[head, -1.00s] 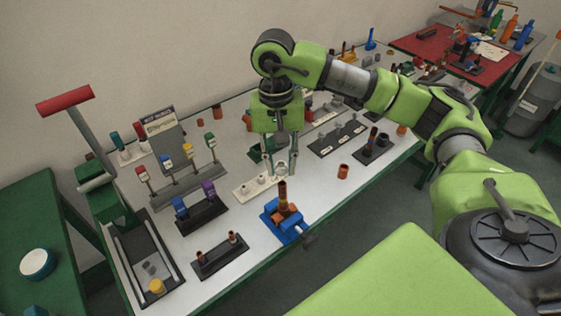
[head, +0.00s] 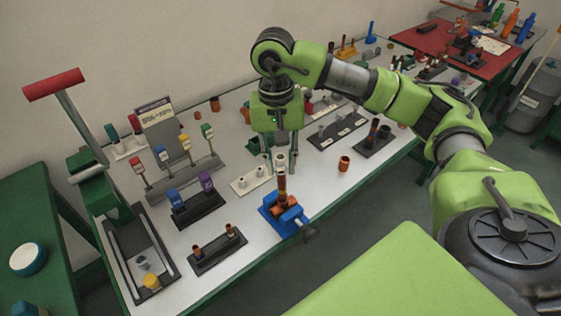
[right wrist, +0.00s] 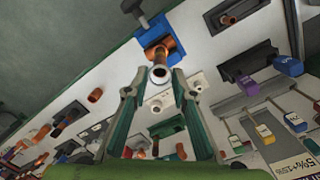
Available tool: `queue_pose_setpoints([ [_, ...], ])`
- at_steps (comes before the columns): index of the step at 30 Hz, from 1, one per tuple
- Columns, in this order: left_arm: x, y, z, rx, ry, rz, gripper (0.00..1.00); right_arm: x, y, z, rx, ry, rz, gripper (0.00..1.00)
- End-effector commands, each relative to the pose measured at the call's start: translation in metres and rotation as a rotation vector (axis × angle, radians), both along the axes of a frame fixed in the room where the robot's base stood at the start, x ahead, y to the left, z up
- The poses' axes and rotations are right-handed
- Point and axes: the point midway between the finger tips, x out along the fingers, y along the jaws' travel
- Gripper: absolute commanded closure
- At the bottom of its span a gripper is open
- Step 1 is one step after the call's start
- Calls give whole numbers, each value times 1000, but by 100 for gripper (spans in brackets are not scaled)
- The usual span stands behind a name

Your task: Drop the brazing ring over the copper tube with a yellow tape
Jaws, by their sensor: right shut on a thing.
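The copper tube with a yellow tape (head: 283,186) stands upright in a blue vise (head: 285,219). My right gripper (head: 281,162) is shut on a pale brazing ring (head: 280,158), just above the tube's top in the head view. In the right wrist view the ring (right wrist: 159,74) shows between the fingertips (right wrist: 153,84), in line with the orange copper fitting (right wrist: 158,48) in the vise. I cannot tell whether the ring touches the tube or is around its tip. My left gripper is not in view.
A white holder (head: 240,188) with pale rings stands left of the tube. A black stand (head: 217,258) with short copper pieces is at the front left. A loose copper fitting (head: 344,163) stands to the right. Blue and purple items stand in a black rack (head: 198,212).

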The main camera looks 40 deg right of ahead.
Motion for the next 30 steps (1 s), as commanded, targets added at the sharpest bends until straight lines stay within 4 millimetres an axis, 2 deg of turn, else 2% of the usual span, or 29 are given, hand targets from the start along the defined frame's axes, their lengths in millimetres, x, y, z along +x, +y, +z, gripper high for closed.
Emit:
queue_pose_setpoints([
  [30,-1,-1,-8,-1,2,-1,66,0,0,0,-1,-1,0,83],
])
